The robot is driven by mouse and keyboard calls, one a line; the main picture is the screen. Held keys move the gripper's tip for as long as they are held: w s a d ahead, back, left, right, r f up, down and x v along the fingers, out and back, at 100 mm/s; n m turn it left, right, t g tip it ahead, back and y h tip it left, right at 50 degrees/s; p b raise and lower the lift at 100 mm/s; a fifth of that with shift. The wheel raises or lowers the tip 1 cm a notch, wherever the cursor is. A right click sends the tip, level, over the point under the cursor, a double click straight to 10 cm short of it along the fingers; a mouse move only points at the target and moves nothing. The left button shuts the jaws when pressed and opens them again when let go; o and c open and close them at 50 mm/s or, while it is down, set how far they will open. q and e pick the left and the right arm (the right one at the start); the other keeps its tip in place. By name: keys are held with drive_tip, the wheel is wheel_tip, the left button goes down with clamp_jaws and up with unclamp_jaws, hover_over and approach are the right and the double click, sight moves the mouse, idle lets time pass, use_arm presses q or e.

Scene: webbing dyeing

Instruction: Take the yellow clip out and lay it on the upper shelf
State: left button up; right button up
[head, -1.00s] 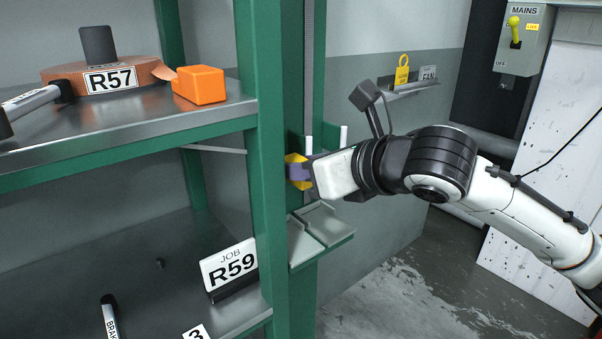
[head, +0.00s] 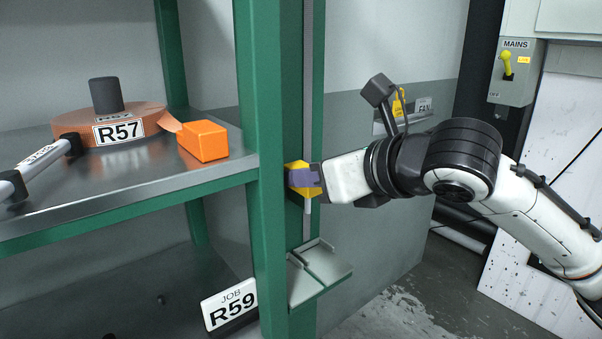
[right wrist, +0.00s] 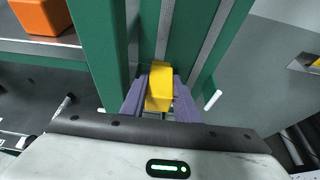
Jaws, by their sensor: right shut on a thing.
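The yellow clip (head: 298,180) is a small block held between the purple fingers of my right gripper (head: 304,177). In the right wrist view the clip (right wrist: 160,86) sits between both fingers, in front of the green rack post. In the head view it is to the right of the front post, above the empty-looking grey-green bracket (head: 322,276) and clear of it. The fingers hide part of the clip. The upper shelf (head: 120,208) is the grey metal deck left of the post, about level with the gripper. My left gripper is not in view.
On the upper shelf stand an orange block (head: 203,142), a brown webbing roll with an R57 card (head: 118,131) and a grey-handled bar (head: 38,170). Bare shelf lies in front of the orange block. The green post (head: 261,190) stands between gripper and shelf.

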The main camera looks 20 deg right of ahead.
drive_tip(key=s+d+b, duration=0.1)
drive_tip(key=s+d, duration=0.2)
drive_tip(key=s, duration=0.5)
drive_tip(key=shift+s+b, duration=0.3)
drive_tip(key=shift+s, duration=0.1)
drive_tip(key=shift+d, duration=0.1)
